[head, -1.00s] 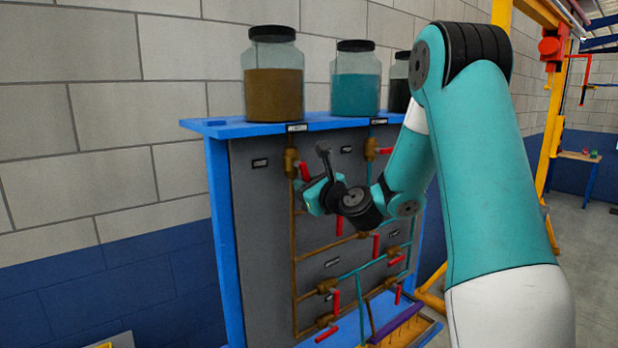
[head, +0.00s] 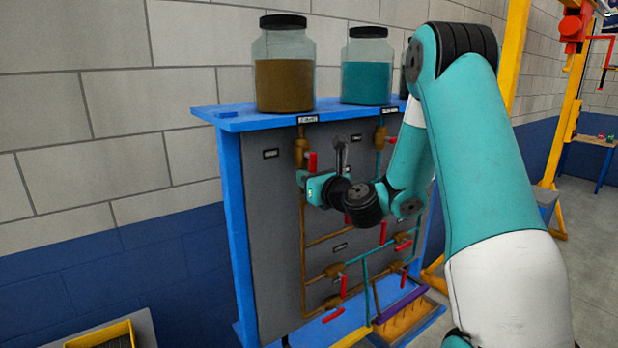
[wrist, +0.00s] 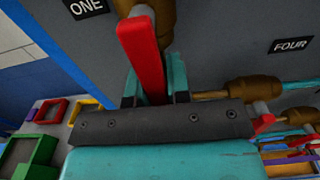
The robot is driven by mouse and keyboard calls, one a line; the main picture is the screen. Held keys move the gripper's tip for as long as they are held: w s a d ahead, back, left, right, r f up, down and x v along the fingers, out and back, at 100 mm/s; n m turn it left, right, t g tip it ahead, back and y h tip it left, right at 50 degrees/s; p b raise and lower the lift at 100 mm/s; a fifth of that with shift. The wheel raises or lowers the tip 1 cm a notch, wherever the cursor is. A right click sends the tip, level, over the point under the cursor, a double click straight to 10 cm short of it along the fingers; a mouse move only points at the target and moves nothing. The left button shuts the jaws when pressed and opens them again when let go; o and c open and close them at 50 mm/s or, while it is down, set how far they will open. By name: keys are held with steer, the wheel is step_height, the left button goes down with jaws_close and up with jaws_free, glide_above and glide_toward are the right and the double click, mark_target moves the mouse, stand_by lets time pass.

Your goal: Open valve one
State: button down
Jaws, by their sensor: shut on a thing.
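Valve one is a brass valve (head: 301,148) below the brown jar, with a red lever handle (head: 312,160). In the wrist view its red handle (wrist: 141,55) runs down between my fingers, beside a label reading ONE (wrist: 87,7). The brass body shows behind it at the top. My gripper (wrist: 154,75) is shut on this handle, one teal finger on each side. In the head view my gripper (head: 304,183) is at the handle's lower part, which it hides. The handle looks roughly in line with the vertical pipe.
The blue-framed grey panel (head: 255,240) carries several other valves, including a lower one with a red handle (head: 343,286). A FOUR label (wrist: 291,45) is at right in the wrist view. Glass jars (head: 285,65) stand on the top shelf. A yellow tray (head: 100,336) is at lower left.

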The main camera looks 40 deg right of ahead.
steer(key=shift+w+r, duration=0.1)
steer(key=shift+r, duration=0.35)
steer(key=c, duration=1.2)
jaws_free()
steer(key=shift+o, duration=0.6)
steer(key=shift+d, duration=0.15)
steer(key=shift+a, duration=0.25)
steer(key=shift+f, duration=0.1)
